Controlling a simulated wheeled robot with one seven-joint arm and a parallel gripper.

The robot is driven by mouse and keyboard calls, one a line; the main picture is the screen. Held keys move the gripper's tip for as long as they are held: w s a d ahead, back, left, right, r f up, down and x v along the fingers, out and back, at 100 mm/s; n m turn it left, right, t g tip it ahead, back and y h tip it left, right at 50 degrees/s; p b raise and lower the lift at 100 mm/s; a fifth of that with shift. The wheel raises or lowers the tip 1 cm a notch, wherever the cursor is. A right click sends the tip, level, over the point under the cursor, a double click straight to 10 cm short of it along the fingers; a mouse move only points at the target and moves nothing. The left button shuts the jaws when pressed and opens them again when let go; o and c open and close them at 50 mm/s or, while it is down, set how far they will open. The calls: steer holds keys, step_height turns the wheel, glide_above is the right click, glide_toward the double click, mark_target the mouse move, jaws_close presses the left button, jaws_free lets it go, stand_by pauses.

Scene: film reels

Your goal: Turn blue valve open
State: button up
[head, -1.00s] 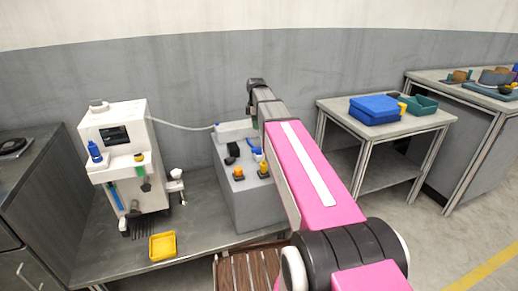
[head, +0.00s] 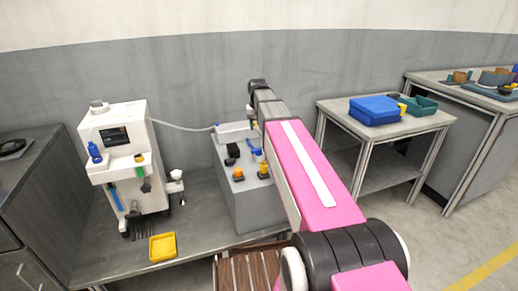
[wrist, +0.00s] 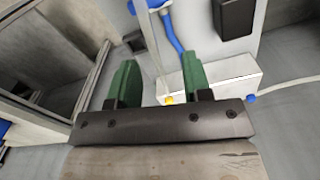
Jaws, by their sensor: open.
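A blue curved part (head: 256,151), which looks like the blue valve's handle, is on top of the grey box (head: 250,208), partly hidden by my arm in the head view. The blue part's lower end shows beyond the gap, nearer the right finger; contact cannot be told. In the head view my arm hides the fingers.
A blue hose connector (wrist: 251,98) and a yellow knob (wrist: 169,100) sit on the white block. A black block (wrist: 234,17) stands nearby. A white machine (head: 128,160) and yellow tray (head: 163,247) are at left.

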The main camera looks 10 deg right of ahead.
mark_target(259, 149)
steer(key=shift+s+f+m, duration=0.5)
steer(key=shift+f+m, duration=1.2)
steer(key=shift+m, duration=0.9)
steer(key=shift+s+f+m, duration=0.55)
steer(key=shift+f+m, duration=1.15)
steer(key=shift+m, duration=0.9)
steer(key=shift+s+f+m, duration=0.5)
steer(key=shift+f+m, duration=1.2)
steer(key=shift+m, duration=0.9)
jaws_close()
